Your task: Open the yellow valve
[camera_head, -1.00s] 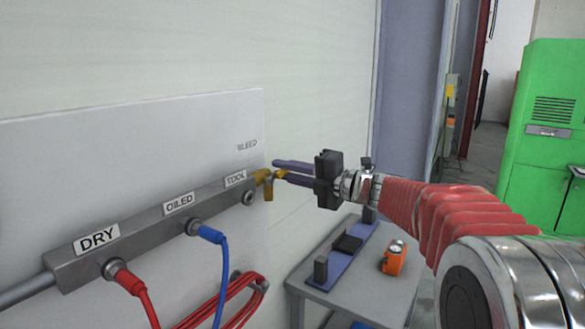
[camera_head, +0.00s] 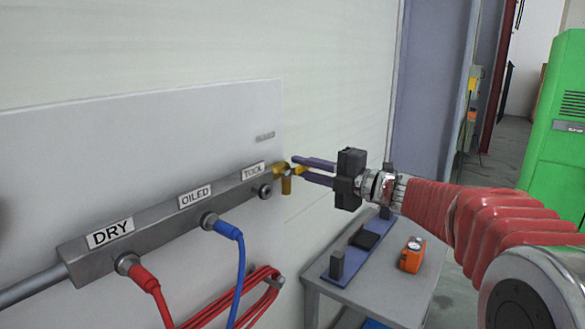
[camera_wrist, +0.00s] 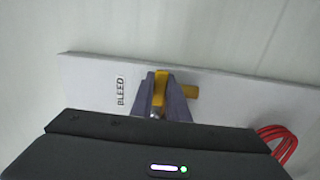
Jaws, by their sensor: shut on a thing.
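The yellow valve (camera_head: 285,179) sits at the right end of the grey manifold bar, beside the TOOL label. Its brass-yellow body points down, and a yellow handle reaches right between my fingers. My gripper (camera_head: 318,172) comes from the right, with its two purple fingers on either side of the handle. In the wrist view my gripper (camera_wrist: 164,98) is shut on the yellow handle (camera_wrist: 160,88), and the yellow outlet shows to the right of the fingers. The fingers partly hide the valve there.
The manifold bar (camera_head: 160,222) carries DRY, OILED and TOOL labels, with a red hose (camera_head: 146,282) and a blue hose (camera_head: 240,265) plugged in. Coiled red hose hangs below. A grey table (camera_head: 375,285) with an orange device (camera_head: 412,255) stands below my arm. A green cabinet (camera_head: 562,150) is at right.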

